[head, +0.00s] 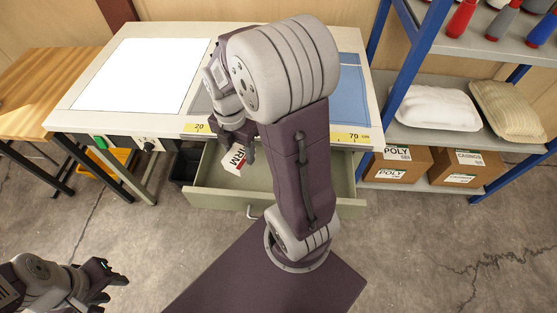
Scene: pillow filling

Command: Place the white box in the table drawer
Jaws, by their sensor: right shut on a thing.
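The white box (235,161), with dark lettering and a red patch, is at the left part of the open drawer in the head view. It looks tilted. My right gripper (244,146) is shut on it from above. I cannot tell whether the box touches the drawer floor. The table drawer (222,200) is pulled out below the table front, and my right arm covers its middle and part of its right side. My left gripper (106,282) is at the lower left, above the floor and far from the drawer, with its fingers apart and empty.
The table (75,122) carries a lit white panel (145,75) and a blue sheet (354,92). A blue-framed shelf (397,70) on the right holds pillows (437,106) and cardboard boxes (400,163). A wooden bench (40,80) stands at left. Floor at lower left is clear.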

